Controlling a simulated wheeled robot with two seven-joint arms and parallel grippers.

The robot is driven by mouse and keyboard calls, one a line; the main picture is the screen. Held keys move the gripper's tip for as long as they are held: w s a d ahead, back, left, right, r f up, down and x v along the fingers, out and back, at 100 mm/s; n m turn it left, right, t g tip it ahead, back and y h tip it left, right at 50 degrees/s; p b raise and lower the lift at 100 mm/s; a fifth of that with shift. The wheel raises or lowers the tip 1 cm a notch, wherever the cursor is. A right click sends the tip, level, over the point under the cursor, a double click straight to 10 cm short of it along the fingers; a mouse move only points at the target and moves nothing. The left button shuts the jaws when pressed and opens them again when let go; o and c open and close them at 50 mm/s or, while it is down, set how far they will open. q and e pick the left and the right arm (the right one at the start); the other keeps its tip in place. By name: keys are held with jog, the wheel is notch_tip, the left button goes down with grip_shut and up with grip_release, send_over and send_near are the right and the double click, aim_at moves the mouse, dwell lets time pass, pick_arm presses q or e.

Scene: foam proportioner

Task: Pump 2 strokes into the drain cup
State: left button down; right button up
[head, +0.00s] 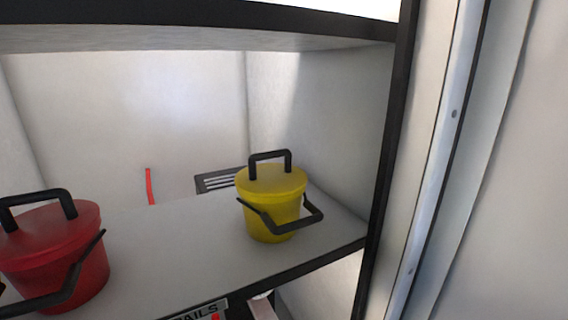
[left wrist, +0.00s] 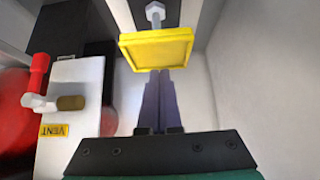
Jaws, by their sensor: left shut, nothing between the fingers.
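In the left wrist view, my left gripper (left wrist: 161,76) points up the picture with its dark fingers shut and nothing between them. Its tips end at the lower edge of a yellow square plate (left wrist: 156,48), which has a grey bolt (left wrist: 155,13) above it. Whether the tips touch the plate or lie beneath it, I cannot tell. I cannot pick out the drain cup in either view. Neither gripper shows in the head view.
A yellow lidded bucket (head: 272,205) and a red lidded bucket (head: 58,255) stand on a shelf (head: 170,250). A white box (left wrist: 75,125) labelled VENT carries a red lever (left wrist: 38,70) and brass nozzle (left wrist: 70,103). A pale wall stands at right in the wrist view.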

pick_arm(q)
jog(key=shift+r, duration=2.05)
jog(key=shift+f, duration=0.1)
